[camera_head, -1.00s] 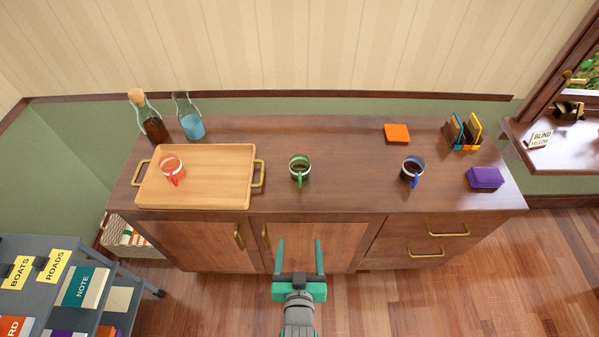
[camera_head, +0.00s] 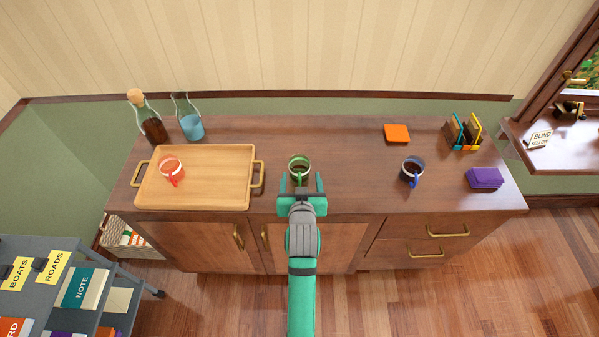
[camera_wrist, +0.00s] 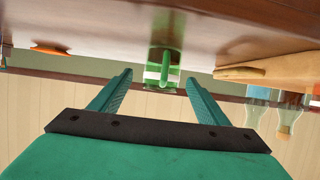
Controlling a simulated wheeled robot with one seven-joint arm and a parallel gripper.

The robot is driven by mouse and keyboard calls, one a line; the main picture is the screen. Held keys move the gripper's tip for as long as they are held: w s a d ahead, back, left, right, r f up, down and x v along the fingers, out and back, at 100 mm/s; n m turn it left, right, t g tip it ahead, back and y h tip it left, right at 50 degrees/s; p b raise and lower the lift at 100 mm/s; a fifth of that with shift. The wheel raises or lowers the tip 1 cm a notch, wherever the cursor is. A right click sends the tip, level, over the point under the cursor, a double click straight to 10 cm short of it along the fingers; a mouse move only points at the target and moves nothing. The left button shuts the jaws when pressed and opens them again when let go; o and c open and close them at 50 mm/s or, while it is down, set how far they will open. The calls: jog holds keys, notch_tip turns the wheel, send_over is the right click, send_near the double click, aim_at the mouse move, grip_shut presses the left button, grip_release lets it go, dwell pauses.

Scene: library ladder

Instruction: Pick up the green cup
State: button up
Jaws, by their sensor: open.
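The green cup (camera_head: 299,165) stands on the wooden cabinet top, between the tray and the blue-handled cup. Its handle points toward my gripper. It also shows in the wrist view (camera_wrist: 164,63), upside down there, with a white band and green handle. My gripper (camera_head: 301,183) is open and empty. Its two fingers point at the cup from the cabinet's front side. In the wrist view the cup lies between the lines of the two fingertips (camera_wrist: 158,80), seemingly ahead of them. In the head view the gripper hides a little of the cup's near side.
Left of the cup is a wooden tray (camera_head: 215,190) with brass handles, holding a red cup (camera_head: 171,171). Two bottles stand behind the tray. A blue-handled cup (camera_head: 412,171), an orange block (camera_head: 397,133) and a purple block (camera_head: 485,178) are to the right. The wood around the green cup is clear.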

jog(key=shift+a+f+x, duration=0.1)
jog(key=shift+f+x, duration=0.15)
jog(key=shift+x, duration=1.4)
jog(key=shift+a+f+x, duration=0.1)
jog(key=shift+f+x, duration=0.1)
jog(key=shift+x, duration=1.5)
jog(key=shift+s, duration=0.2)
jog(key=c, duration=1.2)
